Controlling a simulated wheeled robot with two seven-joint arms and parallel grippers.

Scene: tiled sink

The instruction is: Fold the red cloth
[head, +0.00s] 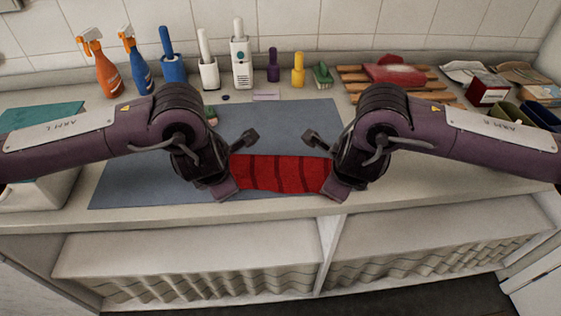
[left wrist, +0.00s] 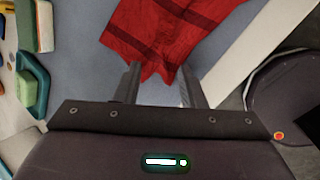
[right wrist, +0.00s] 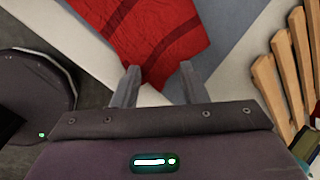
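The red cloth (head: 280,174) with darker stripes lies near the front edge of the counter, partly over the blue-grey mat (head: 130,192). My left gripper (head: 235,165) is at its left end, with its fingers spread apart. In the left wrist view a corner of the cloth (left wrist: 165,35) reaches between the open fingers (left wrist: 158,88). My right gripper (head: 324,164) is at its right end, fingers also apart. In the right wrist view a cloth corner (right wrist: 155,40) reaches between those fingers (right wrist: 157,86). The cloth's ends are partly hidden by the grippers in the head view.
Spray bottles (head: 103,68), brushes (head: 241,55) and small bottles (head: 298,70) stand along the back wall. A wooden rack (head: 432,85) and a red-and-white box (head: 487,92) are at the back right. The mat behind the cloth is mostly clear.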

